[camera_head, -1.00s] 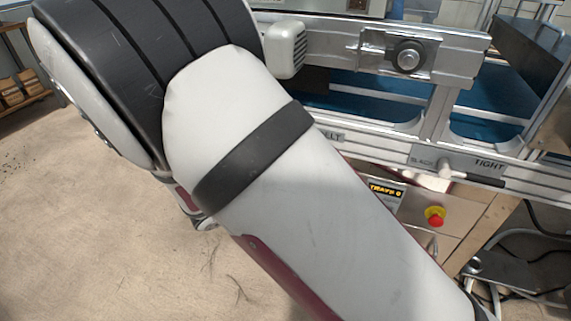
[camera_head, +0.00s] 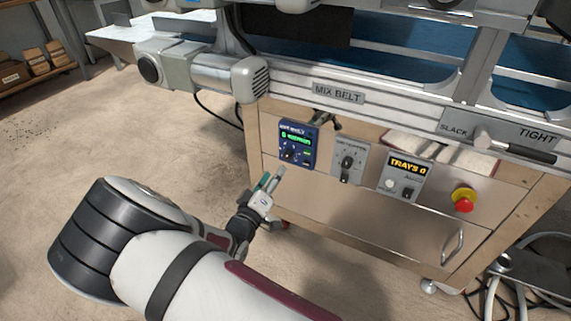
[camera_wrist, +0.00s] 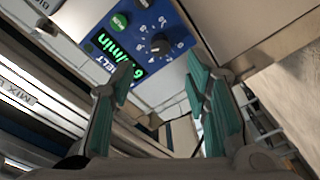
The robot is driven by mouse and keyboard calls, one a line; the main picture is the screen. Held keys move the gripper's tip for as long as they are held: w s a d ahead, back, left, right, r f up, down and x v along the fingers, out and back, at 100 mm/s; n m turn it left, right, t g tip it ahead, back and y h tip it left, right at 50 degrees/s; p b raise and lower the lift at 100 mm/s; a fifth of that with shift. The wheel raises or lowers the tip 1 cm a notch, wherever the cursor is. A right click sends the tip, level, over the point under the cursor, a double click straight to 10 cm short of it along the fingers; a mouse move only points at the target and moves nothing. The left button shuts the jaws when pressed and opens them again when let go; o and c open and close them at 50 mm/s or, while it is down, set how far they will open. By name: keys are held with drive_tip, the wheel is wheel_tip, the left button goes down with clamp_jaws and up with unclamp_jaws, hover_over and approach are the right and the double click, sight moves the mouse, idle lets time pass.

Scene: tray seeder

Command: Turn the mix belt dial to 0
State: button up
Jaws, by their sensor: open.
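The blue mix belt panel (camera_head: 303,138) is on the cabinet front, with a lit green readout and a small black dial (camera_head: 289,154). In the wrist view the panel (camera_wrist: 178,58) appears rotated, and its black dial (camera_wrist: 160,44) has white marks around it. The dial's exact setting is too small to read. My gripper (camera_head: 273,180) is just below and left of the panel in the head view. In the wrist view my gripper (camera_wrist: 160,72) is open and empty, its teal fingers on either side of the dial in the picture, apart from it.
A grey switch panel (camera_head: 348,162) and a tray counter (camera_head: 404,178) sit right of the blue panel. Further right are a red button (camera_head: 464,200) and a drawer handle (camera_head: 453,243). The conveyor rail and motor (camera_head: 230,77) overhang above. Open floor lies left.

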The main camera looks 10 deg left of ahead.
sight(286, 157)
drive_tip(key=b+x, duration=0.2)
drive_tip(key=x, duration=0.6)
drive_tip(key=shift+w+b, duration=0.15)
drive_tip(key=shift+b, duration=0.15)
clamp_jaws()
